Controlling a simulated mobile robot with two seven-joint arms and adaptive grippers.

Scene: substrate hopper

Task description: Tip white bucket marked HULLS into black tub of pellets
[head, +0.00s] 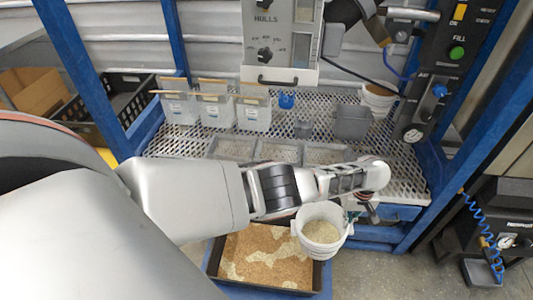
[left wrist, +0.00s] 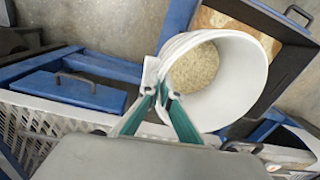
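A white bucket (head: 321,238) with pale, off-white contents hangs above the right part of the black tub (head: 318,277). Its rim faces up; I cannot tell any slight tilt. No HULLS marking shows on its visible side. The tub holds orange-brown pellets with several pale patches on top. My left gripper (head: 352,213) is at the bucket's right rim. In the left wrist view its teal fingers (left wrist: 161,98) are shut on the edge of the bucket (left wrist: 250,75), and the tub (left wrist: 287,85) shows beyond and below. My right gripper is not in view.
A perforated bench (head: 390,165) with a blue frame stands behind the tub. It carries clear bins (head: 252,112), a grey container (head: 352,122), a small blue item (head: 286,101) and another pale bucket (head: 378,102). The HULLS dispenser (head: 281,45) stands above. Bare floor lies right of the tub.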

